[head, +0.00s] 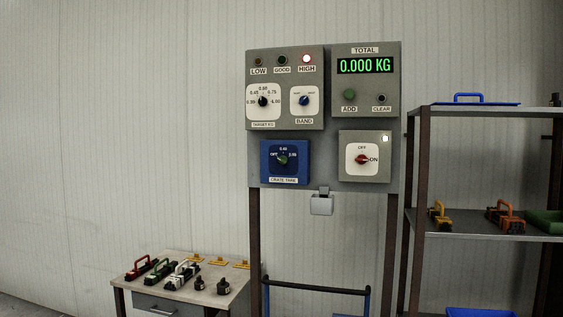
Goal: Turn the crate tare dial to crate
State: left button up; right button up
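The crate tare dial is a dark green knob (282,159) on a dark face in a blue box (303,174), low on the left of the panel board in the head view. The box has a "CRATE TARE" label (284,180) below the knob. Small markings ring the knob at left, top and right; they are hard to read, and I cannot tell for certain which one the knob points to. Neither of my grippers is in view, and nothing touches the knob.
Around the dial are the target dial (263,101), band dial (304,100), red-knobbed power switch (362,160) and total display (365,66) reading 0.000 KG. The HIGH lamp (306,58) is lit. A tool table (222,270) stands lower left, a shelf rack (483,112) right.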

aim_at(283, 160)
jog(key=i+l+z, duration=0.2)
jog(key=i, duration=0.35)
jog(key=i+l+z, duration=0.15)
jog(key=i+l, duration=0.15)
jog(key=i, duration=0.25)
jog(key=i+l+z, duration=0.2)
jog(key=i, duration=0.35)
